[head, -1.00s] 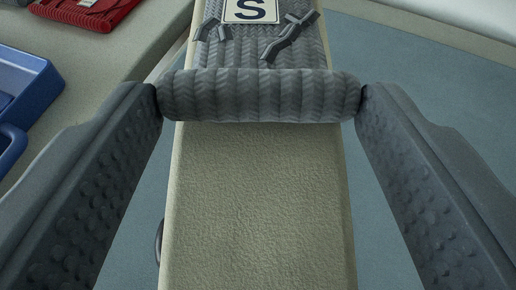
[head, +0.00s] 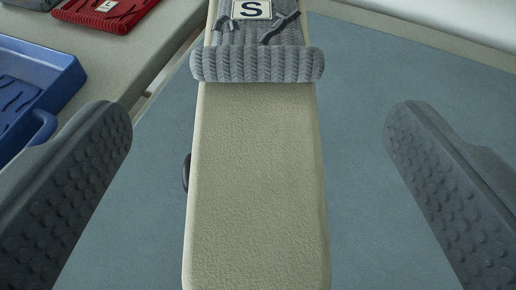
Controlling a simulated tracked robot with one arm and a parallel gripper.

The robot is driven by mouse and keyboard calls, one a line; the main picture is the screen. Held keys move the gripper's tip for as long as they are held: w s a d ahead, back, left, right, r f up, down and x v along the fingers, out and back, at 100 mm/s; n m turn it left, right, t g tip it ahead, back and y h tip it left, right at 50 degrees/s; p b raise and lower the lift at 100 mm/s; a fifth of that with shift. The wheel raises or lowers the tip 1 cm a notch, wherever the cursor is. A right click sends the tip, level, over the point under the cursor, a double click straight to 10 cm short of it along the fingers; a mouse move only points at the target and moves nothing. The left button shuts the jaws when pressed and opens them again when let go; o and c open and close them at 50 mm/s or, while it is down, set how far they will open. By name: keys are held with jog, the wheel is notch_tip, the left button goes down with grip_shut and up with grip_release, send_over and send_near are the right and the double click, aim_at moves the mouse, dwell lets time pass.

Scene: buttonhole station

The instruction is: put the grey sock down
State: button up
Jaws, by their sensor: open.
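The grey sock (head: 257,66) lies across the far part of a narrow beige board (head: 257,180). Its rolled, ribbed near edge overhangs the board's sides a little. A white label with a dark S (head: 252,9) sits on it, with dark strips beside the label. The sock's far end is cut off by the top of the picture. My gripper (head: 258,125) is open and empty. Its two dark, studded fingers stand wide to either side of the board, nearer to me than the sock and apart from it.
A blue tray (head: 70,70) with a handle stands at the left, with dark strips inside it. A red item labelled L (head: 105,12) lies at the upper left on a beige surface (head: 140,50). A blue-grey floor (head: 390,80) is clear on both sides of the board.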

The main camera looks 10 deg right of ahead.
jog(key=v, duration=0.6)
jog(key=shift+s+r, duration=0.15)
jog(key=shift+s, duration=0.25)
jog(key=shift+a, duration=0.1)
jog(key=a+r+n+t, duration=0.1)
jog(key=a+r, duration=0.3)
jog(key=r, duration=0.8)
jog(key=a+r, duration=0.3)
jog(key=r, duration=0.8)
jog(key=s+a+r+y, duration=0.1)
jog(key=s+a+r, duration=0.2)
jog(key=r, duration=0.3)
jog(key=s+a+r+n+y, duration=0.1)
jog(key=s+a+r, duration=0.3)
jog(key=r, duration=0.3)
jog(key=s+a+r+t, duration=0.1)
jog(key=s+a+r, duration=0.2)
jog(key=r, duration=0.3)
jog(key=shift+s+a+r+y, duration=0.25)
jog(key=shift+s+y, duration=0.15)
jog(key=shift+s, duration=0.2)
jog(key=shift+d, duration=0.1)
